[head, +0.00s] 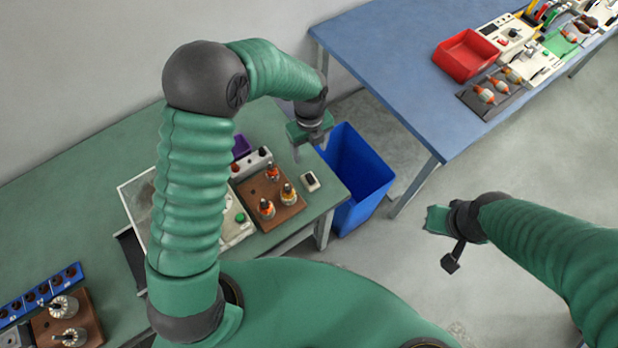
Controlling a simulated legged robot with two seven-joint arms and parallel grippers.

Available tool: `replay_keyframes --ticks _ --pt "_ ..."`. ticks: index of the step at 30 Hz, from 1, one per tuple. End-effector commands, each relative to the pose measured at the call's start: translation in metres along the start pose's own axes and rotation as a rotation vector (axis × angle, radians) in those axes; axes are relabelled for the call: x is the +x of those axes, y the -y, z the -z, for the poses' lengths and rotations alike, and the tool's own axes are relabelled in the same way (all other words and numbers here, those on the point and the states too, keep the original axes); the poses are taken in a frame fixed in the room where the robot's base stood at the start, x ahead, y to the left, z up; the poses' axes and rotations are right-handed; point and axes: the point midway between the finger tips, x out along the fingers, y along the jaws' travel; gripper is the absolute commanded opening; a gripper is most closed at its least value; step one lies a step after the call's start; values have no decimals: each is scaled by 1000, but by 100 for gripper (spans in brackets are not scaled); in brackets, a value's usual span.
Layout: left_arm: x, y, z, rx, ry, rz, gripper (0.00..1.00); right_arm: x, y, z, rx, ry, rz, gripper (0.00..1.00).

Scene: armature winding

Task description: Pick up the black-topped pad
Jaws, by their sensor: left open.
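The black-topped pad (310,181) is a small white block with a dark top. It lies on the green table near its right end, just right of the brown board. My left gripper (308,150) is open and empty, above the table's far right corner, beyond the pad and apart from it. My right gripper (447,240) hangs over the grey floor, away from both tables; its jaw opening is not clear from this angle.
A brown board (283,213) with several orange-wound armatures stands left of the pad, near a purple box (241,147). A blue bin (358,175) stands beyond the green table's (75,205) end. A blue table (385,60) holds a red tray (466,55).

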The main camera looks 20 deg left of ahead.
Motion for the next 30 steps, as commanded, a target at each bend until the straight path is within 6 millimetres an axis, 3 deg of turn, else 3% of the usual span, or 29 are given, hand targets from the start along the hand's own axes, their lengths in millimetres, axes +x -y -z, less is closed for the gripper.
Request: replay_keyframes --ticks 12,19,25,30 --pt "98 0 0 3 -3 -4 66 -13 0 3 1 0 0 0" --pt "123 -3 2 1 -1 -3 66 -22 0 5 0 0 0 0" --pt "158 -4 3 1 -1 -2 66 -32 0 8 0 0 0 0" --pt "165 -4 2 0 0 0 66 -32 0 7 0 0 0 0"
